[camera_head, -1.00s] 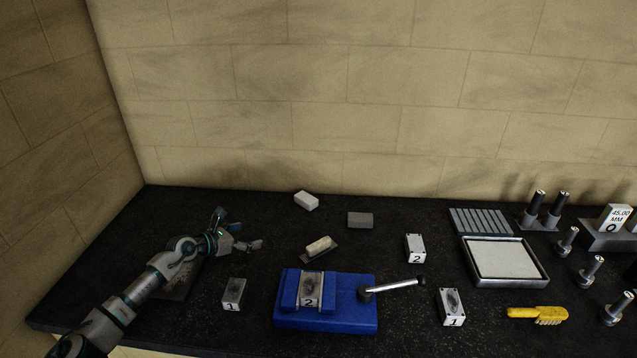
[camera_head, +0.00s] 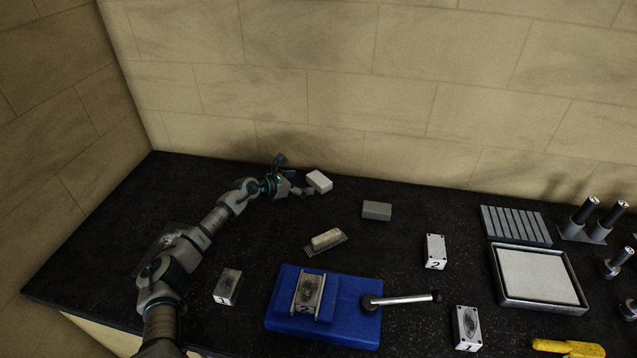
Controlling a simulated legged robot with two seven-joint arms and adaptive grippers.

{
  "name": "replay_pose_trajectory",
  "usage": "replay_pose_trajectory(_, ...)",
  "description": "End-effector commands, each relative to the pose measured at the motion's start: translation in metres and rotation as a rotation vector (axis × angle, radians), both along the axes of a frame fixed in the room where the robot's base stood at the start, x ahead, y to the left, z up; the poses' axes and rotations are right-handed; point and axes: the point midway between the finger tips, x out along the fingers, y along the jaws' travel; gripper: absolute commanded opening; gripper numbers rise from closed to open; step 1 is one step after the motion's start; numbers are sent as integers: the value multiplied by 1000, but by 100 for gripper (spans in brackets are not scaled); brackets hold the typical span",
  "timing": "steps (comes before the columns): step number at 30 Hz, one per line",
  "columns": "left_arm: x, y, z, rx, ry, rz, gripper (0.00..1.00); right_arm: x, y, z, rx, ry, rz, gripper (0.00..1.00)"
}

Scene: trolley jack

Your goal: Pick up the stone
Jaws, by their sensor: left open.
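A pale, off-white stone block (camera_head: 319,181) lies at the back of the dark worktop, near the wall. A darker grey block (camera_head: 377,211) lies to its right and a little nearer; I cannot tell for certain which of the two is the stone meant. My left gripper (camera_head: 294,176) is open and empty just left of the pale block. One finger points up toward the wall, and the other lies low beside the block's left end. I cannot tell whether that finger touches it. My right gripper is out of view.
A brush (camera_head: 327,239) lies in front of the blocks. A blue vise (camera_head: 335,325) with a metal handle stands nearer, with numbered blocks (camera_head: 227,287) around it. A shallow tray (camera_head: 542,307) and a slotted plate (camera_head: 516,226) are at right. The brick wall closes off the back.

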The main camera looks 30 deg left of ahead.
Motion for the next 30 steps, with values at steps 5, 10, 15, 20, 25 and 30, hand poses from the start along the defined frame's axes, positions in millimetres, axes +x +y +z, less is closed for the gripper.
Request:
replay_pose_trajectory(5,19,-10,-8,0,-1,0,100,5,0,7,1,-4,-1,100)
replay_pose_trajectory(10,28,-13,-12,0,-2,0,100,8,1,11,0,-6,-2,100)
replay_pose_trajectory(15,49,-21,-21,-5,0,1,100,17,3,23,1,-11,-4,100)
replay_pose_trajectory(20,63,-27,-29,-2,0,1,100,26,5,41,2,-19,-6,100)
replay_pose_trajectory(25,67,-29,-28,-1,-2,0,100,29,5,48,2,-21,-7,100)
replay_pose_trajectory(30,67,-29,-27,0,-2,0,95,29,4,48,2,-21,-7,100)
